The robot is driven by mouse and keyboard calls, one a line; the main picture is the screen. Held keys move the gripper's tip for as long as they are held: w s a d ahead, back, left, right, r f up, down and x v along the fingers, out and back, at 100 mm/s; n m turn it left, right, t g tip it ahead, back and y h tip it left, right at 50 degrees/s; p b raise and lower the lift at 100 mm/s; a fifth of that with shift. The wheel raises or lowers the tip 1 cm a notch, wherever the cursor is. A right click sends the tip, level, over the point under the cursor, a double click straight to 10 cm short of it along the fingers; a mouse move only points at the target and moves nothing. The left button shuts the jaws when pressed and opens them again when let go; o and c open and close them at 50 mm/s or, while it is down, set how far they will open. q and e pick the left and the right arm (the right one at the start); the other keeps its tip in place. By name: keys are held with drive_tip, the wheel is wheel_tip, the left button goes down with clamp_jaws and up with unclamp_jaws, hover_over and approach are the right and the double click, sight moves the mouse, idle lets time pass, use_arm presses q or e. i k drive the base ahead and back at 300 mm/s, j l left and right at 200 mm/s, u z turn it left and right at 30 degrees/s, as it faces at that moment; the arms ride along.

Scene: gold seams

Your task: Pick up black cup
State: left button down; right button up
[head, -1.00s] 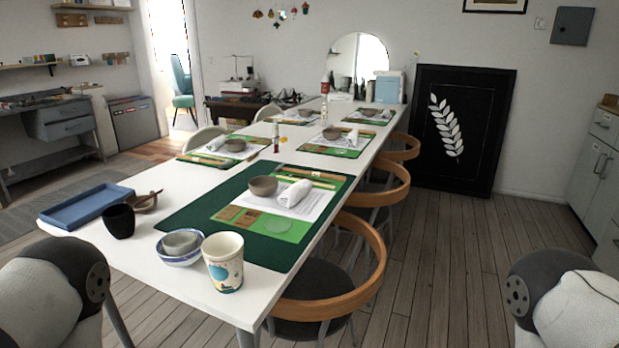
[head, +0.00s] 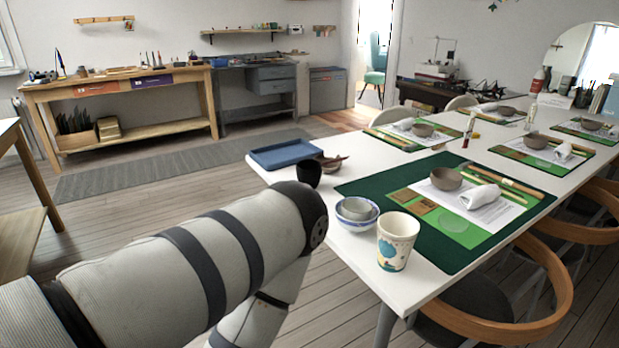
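The black cup (head: 308,172) stands on the near left end of the long white table (head: 405,288), in front of the blue tray. It is partly hidden behind my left arm, whose upper links fill the lower left of the head view. The hand of that arm is out of view, so I cannot see either gripper. My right arm is not in view.
The blue tray (head: 286,153), a brown wooden piece (head: 331,163), a blue-and-white bowl (head: 357,219) and a patterned paper cup (head: 396,242) are near the black cup. A green mat (head: 440,250) lies to the right. Wooden-backed chairs (head: 545,290) line the right side.

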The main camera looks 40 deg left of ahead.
sight(308, 172)
drive_tip(key=j+z, duration=0.4)
drive_tip(key=j, duration=0.85)
drive_tip(key=j+z, duration=0.35)
drive_tip(key=j, duration=0.95)
